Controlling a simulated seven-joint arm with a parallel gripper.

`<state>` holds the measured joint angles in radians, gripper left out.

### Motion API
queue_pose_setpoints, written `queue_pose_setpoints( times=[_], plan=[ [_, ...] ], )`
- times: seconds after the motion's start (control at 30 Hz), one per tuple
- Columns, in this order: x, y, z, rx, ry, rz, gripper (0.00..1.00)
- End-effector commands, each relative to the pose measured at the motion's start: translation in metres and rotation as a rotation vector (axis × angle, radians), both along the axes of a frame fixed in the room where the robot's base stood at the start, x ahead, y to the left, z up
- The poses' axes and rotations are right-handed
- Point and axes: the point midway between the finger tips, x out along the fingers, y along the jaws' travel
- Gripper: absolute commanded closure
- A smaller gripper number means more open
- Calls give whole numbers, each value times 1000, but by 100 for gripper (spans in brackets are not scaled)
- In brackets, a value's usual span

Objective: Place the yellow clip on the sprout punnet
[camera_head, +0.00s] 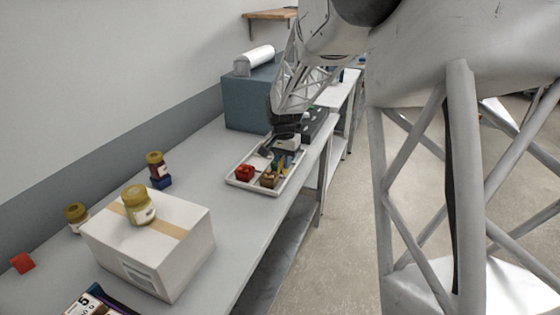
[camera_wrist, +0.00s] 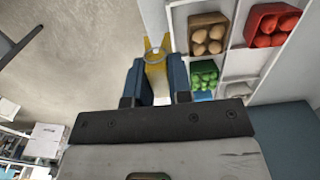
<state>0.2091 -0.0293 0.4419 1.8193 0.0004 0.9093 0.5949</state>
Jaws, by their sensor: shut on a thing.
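My gripper (camera_wrist: 159,70) has blue fingers and is shut on the yellow clip (camera_wrist: 155,54), which sticks out beyond the fingertips. In the wrist view the clip is over the white tray's outer edge. The sprout punnet (camera_wrist: 203,78), holding round green pieces, sits in a tray compartment just right of the fingers, apart from the clip and partly hidden by the gripper. In the head view the yellow clip (camera_head: 285,168) shows small near the tray's right side, below my gripper (camera_head: 279,157). I cannot make out the sprout punnet there.
The white tray (camera_head: 232,181) also holds a punnet of brown round items (camera_wrist: 208,33) and a punnet of red items (camera_wrist: 272,25). A blue-grey box (camera_head: 246,103) stands behind. A cardboard box (camera_head: 150,245) with a jar (camera_head: 139,207) on top stands in front. Bench between is clear.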

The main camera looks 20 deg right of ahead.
Motion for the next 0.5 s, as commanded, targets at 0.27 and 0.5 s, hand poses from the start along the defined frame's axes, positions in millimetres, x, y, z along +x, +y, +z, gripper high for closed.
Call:
queue_pose_setpoints(
  times=[0.27,0.5],
  plan=[
    [-9,-15,1,-1,-1,19,100],
    [-9,-15,0,0,0,20,100]
  ],
)
